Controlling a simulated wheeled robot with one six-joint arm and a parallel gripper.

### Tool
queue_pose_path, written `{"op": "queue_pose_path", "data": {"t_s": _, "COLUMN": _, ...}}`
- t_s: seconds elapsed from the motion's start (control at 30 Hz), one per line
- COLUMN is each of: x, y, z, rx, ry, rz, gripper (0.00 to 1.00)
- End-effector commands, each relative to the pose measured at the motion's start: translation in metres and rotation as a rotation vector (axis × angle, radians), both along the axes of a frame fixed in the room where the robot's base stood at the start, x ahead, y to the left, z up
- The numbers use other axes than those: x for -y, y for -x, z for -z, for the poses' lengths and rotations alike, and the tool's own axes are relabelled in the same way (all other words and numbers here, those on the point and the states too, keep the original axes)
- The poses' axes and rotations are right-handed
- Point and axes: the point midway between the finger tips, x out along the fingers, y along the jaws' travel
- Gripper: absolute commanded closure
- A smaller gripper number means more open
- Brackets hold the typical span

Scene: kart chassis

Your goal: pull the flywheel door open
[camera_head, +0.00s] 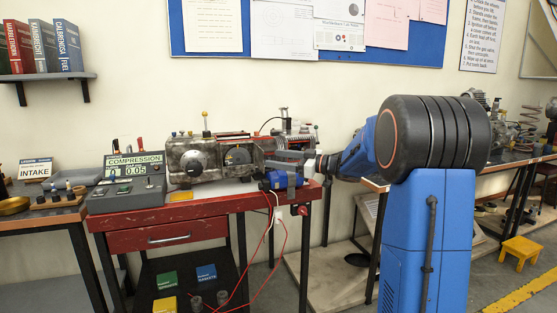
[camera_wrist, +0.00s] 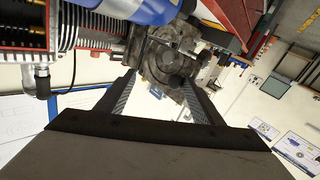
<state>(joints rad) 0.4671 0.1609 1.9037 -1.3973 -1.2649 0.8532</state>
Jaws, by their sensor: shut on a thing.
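The grey metal engine housing (camera_head: 195,160) stands on the red bench, with a round dark opening or cover (camera_head: 240,155) on its front. I cannot clearly tell the flywheel door's outline; a round grey metal part (camera_wrist: 168,62) that appears to be the door shows between my fingers in the wrist view. My gripper (camera_head: 290,158) reaches in from the right at the housing's right end; it also shows in the wrist view (camera_wrist: 168,78). Its fingers stand apart, shut on this part around a dark knob-like piece. The exact contact is hard to see.
A compression meter (camera_head: 130,178) stands left of the housing. The red bench (camera_head: 150,235) has a drawer, and red wires hang at its right side. A finned metal part (camera_wrist: 95,30) is near the fingers.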

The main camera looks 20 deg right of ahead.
Motion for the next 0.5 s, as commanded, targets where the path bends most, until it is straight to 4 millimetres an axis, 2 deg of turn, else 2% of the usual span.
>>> {"op": "queue_pose_path", "data": {"t_s": 0.17, "x": 0.016, "y": 0.011, "z": 0.003, "rx": -0.006, "ry": 0.003, "rz": 0.010, "gripper": 0.61}}
{"op": "queue_pose_path", "data": {"t_s": 0.5, "x": 0.058, "y": 0.059, "z": 0.000, "rx": 0.000, "ry": 0.000, "rz": 0.007, "gripper": 0.61}}
